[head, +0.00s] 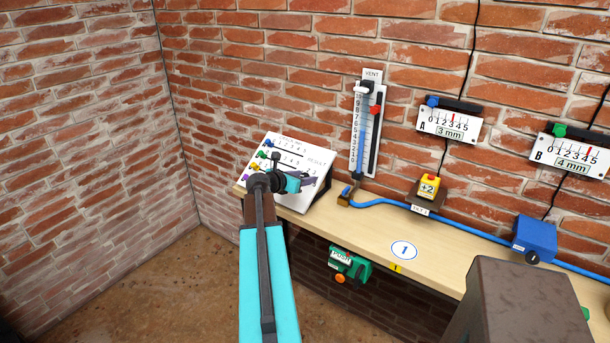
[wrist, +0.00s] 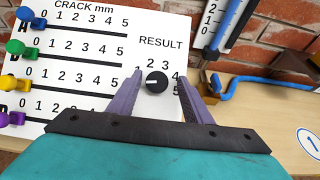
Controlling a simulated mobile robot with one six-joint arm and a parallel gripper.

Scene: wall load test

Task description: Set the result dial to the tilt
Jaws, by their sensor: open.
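The result dial (wrist: 156,81) is a small black knob with a white mark on the white board (wrist: 85,70), under the word RESULT. Its mark seems to point left. My gripper (wrist: 161,77) is open, with one purple finger on each side of the dial; whether they touch it I cannot tell. The fingers partly hide the numbers around it. In the head view my gripper (head: 300,180) is over the sloped board (head: 314,189), and the dial is hidden. The upright tube gauge marked VENT (head: 368,130) has blue liquid, a number scale and a red slider.
Wall gauges A (head: 449,122) and B (head: 570,152) hang right, with cards 3 mm and 4 mm.

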